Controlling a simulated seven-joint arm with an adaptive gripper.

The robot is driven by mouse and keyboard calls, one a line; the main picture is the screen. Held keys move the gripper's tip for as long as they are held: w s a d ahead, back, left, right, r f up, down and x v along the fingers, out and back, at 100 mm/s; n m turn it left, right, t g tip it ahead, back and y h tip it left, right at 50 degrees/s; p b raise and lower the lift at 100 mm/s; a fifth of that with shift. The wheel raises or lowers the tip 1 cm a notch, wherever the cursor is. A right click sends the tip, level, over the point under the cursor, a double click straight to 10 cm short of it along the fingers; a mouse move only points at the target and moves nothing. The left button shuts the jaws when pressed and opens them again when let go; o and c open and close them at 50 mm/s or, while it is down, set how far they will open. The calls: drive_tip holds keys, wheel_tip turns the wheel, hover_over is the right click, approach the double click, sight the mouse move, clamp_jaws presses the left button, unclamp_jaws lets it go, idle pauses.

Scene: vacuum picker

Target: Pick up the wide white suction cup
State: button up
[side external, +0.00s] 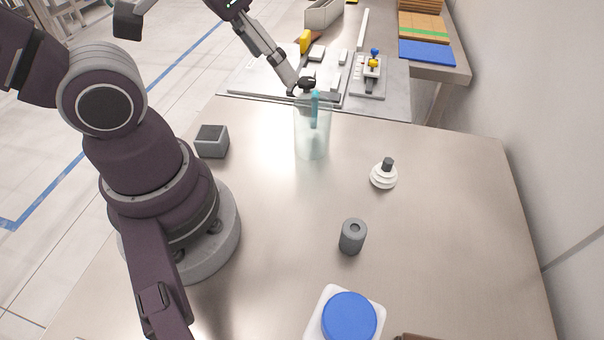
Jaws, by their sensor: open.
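The wide white suction cup (383,178) is on the table at centre right in the side external view. It has stacked white rings and a short dark stem (387,164) on top, tilted slightly in the picture. Nothing touches it, and the table around it is bare. My arm stands at the left and runs out of the picture at the upper left.
A clear cup (312,140) holding a teal item stands behind left of the suction cup. A grey cylinder (352,237) stands in front, with a blue-topped white container (349,317) nearer. A grey box (211,142) is beside my base. The table's right side (460,240) is free.

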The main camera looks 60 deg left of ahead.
drive_tip(key=n+g, duration=0.6)
drive_tip(key=n, duration=1)
hover_over(389, 160)
drive_tip(key=f, duration=0.9)
drive_tip(key=shift+w+f, duration=0.2)
drive_tip(key=shift+w, duration=0.05)
drive_tip(key=f, duration=1)
drive_tip(key=shift+s+f, duration=0.25)
drive_tip(key=shift+f, duration=0.05)
drive_tip(key=shift+c, duration=0.4)
drive_tip(key=c, duration=0.9)
